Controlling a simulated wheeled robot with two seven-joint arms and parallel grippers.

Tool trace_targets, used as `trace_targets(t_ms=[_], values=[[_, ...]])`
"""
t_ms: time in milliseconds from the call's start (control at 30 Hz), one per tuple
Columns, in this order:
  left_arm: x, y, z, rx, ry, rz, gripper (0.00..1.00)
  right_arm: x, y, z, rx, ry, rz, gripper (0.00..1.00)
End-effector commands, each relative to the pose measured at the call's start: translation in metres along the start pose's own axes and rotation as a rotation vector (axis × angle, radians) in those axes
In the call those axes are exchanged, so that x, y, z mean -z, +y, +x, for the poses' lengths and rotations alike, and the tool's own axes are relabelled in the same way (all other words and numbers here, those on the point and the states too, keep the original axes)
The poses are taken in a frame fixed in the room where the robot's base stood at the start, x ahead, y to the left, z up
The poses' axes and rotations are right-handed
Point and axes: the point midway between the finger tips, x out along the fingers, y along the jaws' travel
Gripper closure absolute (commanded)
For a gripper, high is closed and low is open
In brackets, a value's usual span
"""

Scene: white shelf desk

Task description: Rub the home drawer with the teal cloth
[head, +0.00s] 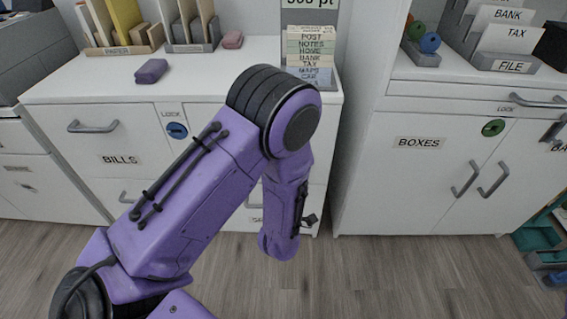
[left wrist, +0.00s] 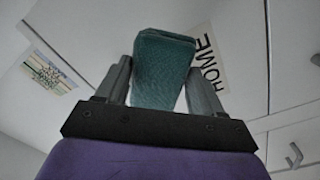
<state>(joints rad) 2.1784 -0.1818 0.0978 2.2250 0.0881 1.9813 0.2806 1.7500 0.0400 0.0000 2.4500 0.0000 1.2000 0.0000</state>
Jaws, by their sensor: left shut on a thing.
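The teal cloth (left wrist: 163,62) is a thick folded pad between the two grey fingers of my left gripper (left wrist: 160,75) in the left wrist view. The gripper is shut on it. Beyond the cloth is the white home drawer (left wrist: 236,40), with its HOME label (left wrist: 209,62) just right of the cloth and partly covered by a finger. I cannot tell whether the cloth touches the drawer face. In the head view my purple left arm hides the gripper, the cloth and the home drawer's label. My right gripper is in neither view.
The BILLS drawer (head: 120,160) with a blue lock (head: 176,130) is left of my arm. The BOXES cabinet (head: 418,142) stands to the right across a gap. A card holder (head: 310,60), a purple block (head: 151,71) and a pink block (head: 232,40) are on the desk top.

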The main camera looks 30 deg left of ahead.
Motion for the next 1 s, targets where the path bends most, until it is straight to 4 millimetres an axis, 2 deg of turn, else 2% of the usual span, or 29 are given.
trace_targets(t_ms=[400, 700, 1000], values=[[0.000, 0.000, -0.007, 0.000, 0.000, 0.000, 0.61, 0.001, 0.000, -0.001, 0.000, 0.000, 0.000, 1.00], [0.000, 0.001, -0.034, 0.000, -0.002, 0.001, 0.61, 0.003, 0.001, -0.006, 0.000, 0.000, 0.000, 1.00], [0.000, 0.001, -0.035, 0.000, 0.000, 0.000, 0.61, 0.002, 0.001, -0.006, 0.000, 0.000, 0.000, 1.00]])
